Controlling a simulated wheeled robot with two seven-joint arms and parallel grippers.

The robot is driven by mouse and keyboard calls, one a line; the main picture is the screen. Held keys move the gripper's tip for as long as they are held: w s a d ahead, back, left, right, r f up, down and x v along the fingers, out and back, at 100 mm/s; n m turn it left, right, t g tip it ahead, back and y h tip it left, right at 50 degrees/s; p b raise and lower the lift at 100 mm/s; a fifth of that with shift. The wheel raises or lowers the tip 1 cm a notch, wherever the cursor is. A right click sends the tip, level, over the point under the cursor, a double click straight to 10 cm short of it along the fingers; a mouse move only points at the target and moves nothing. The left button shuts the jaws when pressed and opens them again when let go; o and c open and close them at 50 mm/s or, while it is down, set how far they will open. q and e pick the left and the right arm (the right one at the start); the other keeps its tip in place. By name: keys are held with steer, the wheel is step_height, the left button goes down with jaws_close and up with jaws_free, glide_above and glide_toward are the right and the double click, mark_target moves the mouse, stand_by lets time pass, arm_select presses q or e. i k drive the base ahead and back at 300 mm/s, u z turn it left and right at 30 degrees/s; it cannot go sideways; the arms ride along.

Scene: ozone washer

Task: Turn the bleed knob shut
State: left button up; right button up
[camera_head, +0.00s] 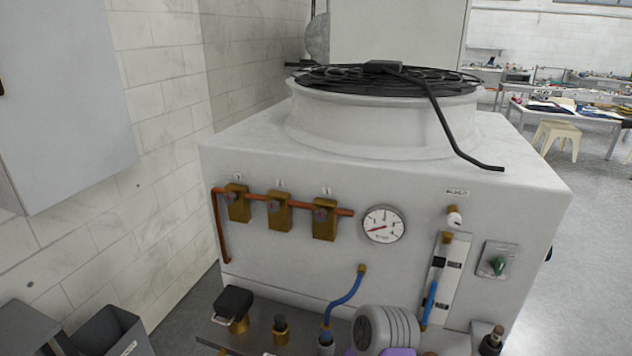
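A small white knob (455,219) on a brass fitting sits on the washer's front face, under a small label too blurred to read. A green knob (498,265) sits on a grey plate to its lower right. I cannot tell from the markings which is the bleed knob. A round pressure gauge (384,225) is left of the white knob, its red needle pointing to the lower left. Neither of my grippers shows in the head view.
Several brass valves (279,211) line a copper pipe on the left. A blue hose (344,296), a grey ribbed motor (386,330) and a black-topped valve (234,304) stand on the front ledge. A black cable (445,120) hangs over the fan housing. Open floor lies at right.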

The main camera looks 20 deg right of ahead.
mark_target(454, 219)
steer(key=z, duration=1.7)
steer(key=k, duration=0.5)
steer(key=z, duration=0.8)
steer(key=i, duration=0.75)
steer(key=u, duration=1.05)
